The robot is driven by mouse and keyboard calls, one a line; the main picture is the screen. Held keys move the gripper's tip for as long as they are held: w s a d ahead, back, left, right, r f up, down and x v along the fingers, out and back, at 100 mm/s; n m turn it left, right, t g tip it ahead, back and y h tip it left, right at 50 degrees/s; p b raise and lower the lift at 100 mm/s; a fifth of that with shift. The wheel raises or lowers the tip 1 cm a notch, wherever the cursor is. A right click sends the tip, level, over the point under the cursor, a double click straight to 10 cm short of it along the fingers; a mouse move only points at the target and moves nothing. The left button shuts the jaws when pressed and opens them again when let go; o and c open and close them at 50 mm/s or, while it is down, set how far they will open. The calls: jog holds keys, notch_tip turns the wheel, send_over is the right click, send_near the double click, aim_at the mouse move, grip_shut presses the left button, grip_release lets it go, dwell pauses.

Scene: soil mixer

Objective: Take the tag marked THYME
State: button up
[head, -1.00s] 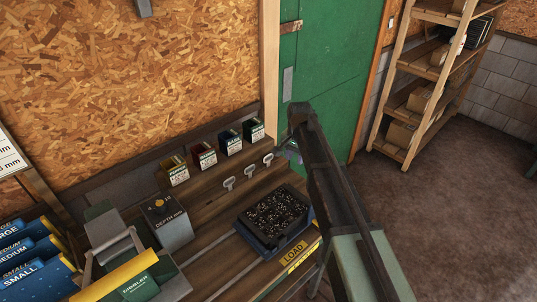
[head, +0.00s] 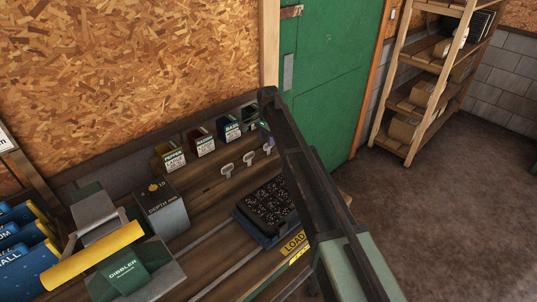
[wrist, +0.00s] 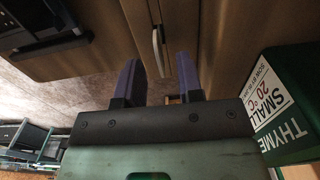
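In the wrist view my gripper (wrist: 157,82) points at the bench with its two blue-grey fingers apart. A slim pale metal tag (wrist: 158,48) shows between and just beyond the fingertips; no lettering on it is readable. A green box (wrist: 290,95) labelled THYME stands close on the right. In the head view three small metal tags stand in a row, at left (head: 226,171), middle (head: 248,159) and right (head: 268,149). My gripper (head: 265,134) is mostly hidden by my arm, close to the right tag. The green box (head: 251,113) is partly hidden there.
Yellow (head: 171,157), red (head: 202,142) and blue (head: 230,127) boxes line the back of the bench. A soil-filled black tray (head: 268,207) sits in front of the tags, by the LOAD plate. A depth unit (head: 161,207) and a dibbler (head: 123,270) stand left.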

notch_tip(320, 180, down, 4)
jog(key=b, duration=0.2)
jog(key=shift+f+b, duration=0.15)
jog(key=shift+b, duration=0.25)
jog(key=shift+r, duration=0.2)
grip_shut()
notch_tip(320, 180, up, 20)
jog(key=p, duration=2)
